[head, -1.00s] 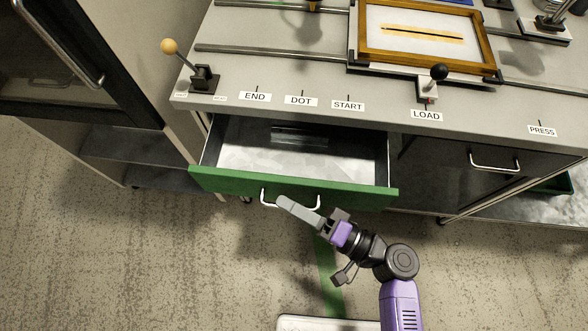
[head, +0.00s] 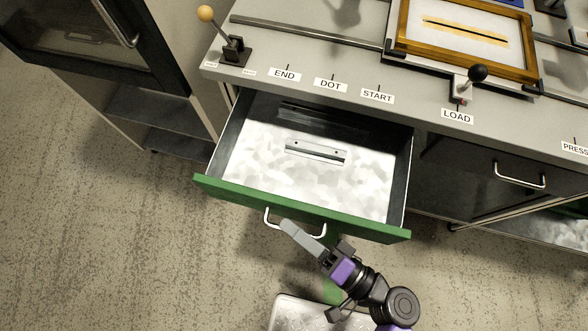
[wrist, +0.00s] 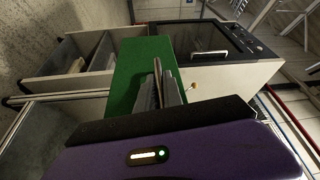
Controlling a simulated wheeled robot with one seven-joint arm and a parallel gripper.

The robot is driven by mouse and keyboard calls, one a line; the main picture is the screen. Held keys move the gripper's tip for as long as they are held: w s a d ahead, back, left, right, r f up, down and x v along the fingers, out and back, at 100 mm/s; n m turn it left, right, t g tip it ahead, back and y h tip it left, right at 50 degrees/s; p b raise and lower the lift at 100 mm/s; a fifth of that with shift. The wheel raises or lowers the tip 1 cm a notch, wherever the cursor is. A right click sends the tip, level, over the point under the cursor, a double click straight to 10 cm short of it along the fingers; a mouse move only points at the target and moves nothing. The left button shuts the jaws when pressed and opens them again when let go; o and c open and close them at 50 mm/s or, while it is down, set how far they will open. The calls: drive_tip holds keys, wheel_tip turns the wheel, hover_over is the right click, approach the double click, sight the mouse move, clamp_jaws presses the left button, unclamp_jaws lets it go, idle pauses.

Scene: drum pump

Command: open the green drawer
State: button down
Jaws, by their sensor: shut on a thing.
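The green drawer (head: 300,208) is pulled well out from under the grey worktop. Its pale metal floor shows, with a slotted metal piece (head: 316,151) lying in it. A silver bar handle (head: 270,222) sits on the drawer's green front. My gripper (head: 291,230) is shut on the handle, its fingers reaching up to it from below right. The gripped part of the handle is hidden by the fingers. In the wrist view the green front (wrist: 140,75) stands behind my fingers (wrist: 160,88).
On the worktop (head: 300,45) are a lever with a wooden ball (head: 205,14), a black-knobbed lever (head: 477,74) and a wooden frame. A dark drawer (head: 480,185) is shut at right. An open-shelved cabinet stands at left. A pale plate (head: 300,312) lies on the floor in front.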

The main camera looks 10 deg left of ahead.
drive_tip(key=c, duration=1.5)
unclamp_jaws()
drive_tip(key=v, duration=0.8)
drive_tip(key=shift+b, duration=0.45)
